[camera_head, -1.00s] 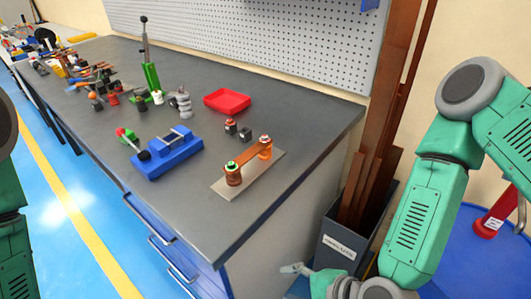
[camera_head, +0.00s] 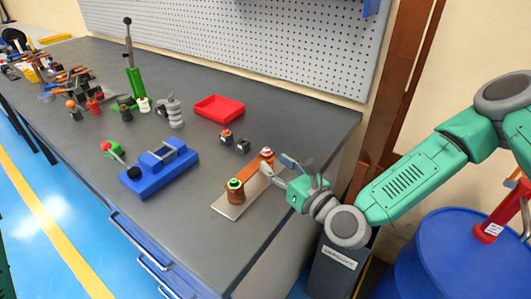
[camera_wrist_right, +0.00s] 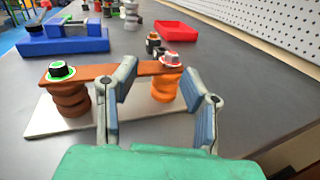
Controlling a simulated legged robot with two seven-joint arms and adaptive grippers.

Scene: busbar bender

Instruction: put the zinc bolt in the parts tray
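In the wrist view, a silver bolt head with a red ring (camera_wrist_right: 171,59), apparently the zinc bolt, sits upright on the right orange insulator (camera_wrist_right: 165,88) at one end of a copper bar (camera_wrist_right: 120,70). It also shows small in the head view (camera_head: 267,151). A dark bolt with a green ring (camera_wrist_right: 61,70) tops the other insulator. The red parts tray (camera_head: 219,109) lies farther back on the bench and looks empty. My right gripper (camera_head: 276,166) is open and empty. Its fingers point toward the silver bolt, which appears between and beyond the tips. My left gripper is out of view.
Two small dark parts (camera_head: 234,141) stand between the insulator stand and the tray. A blue bending tool (camera_head: 160,170) sits to the left. A grey pegboard (camera_head: 250,40) rises behind. A blue drum (camera_head: 440,260) stands at right.

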